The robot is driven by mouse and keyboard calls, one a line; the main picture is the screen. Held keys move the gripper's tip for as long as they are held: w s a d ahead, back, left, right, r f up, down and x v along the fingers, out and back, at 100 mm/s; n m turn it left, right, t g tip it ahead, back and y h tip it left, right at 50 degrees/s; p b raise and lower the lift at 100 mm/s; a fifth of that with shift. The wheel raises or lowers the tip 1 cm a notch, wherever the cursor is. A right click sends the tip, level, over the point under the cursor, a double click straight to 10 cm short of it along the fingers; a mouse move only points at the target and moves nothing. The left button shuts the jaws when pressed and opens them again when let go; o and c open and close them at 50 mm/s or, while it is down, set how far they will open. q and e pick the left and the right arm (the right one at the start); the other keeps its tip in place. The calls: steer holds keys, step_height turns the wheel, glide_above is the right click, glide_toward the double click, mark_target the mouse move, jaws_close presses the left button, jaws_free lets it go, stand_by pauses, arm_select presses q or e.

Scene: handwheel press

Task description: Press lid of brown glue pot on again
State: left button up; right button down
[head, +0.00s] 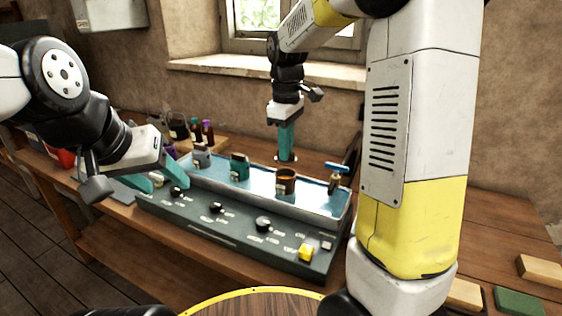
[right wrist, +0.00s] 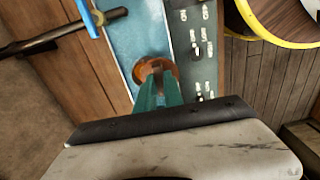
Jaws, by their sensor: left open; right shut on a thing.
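The brown glue pot (head: 287,185) stands upright in the light blue tray and shows an orange-brown top. My right gripper (head: 286,152) points down behind it in the head view, its teal fingers shut on a small disc, apparently the lid (head: 278,158). In the right wrist view, the fingers (right wrist: 157,85) meet over a round brown shape (right wrist: 142,68); I cannot tell there how much is lid and how much is pot. The gap between lid and pot is unclear. My left gripper (head: 166,180) is open and empty near the tray's left end.
A teal pot (head: 239,167) and a grey pot (head: 201,157) stand left of the brown one. A blue-handled fitting (head: 336,178) stands right of it, also in the wrist view (right wrist: 88,18). A dark panel (head: 180,212) with knobs and a yellow button (head: 306,252) lies in front.

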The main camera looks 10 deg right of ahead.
steer(key=w+f, duration=0.4)
steer(key=f, duration=0.2)
steer(key=shift+w+d, duration=0.2)
steer(key=shift+d, duration=0.1)
stand_by(0.3)
steer(key=shift+f, duration=0.2)
stand_by(1.8)
steer(key=c, duration=1.4)
jaws_free()
steer(key=shift+o, duration=0.3)
steer(key=o, duration=0.4)
steer(key=shift+o, duration=0.2)
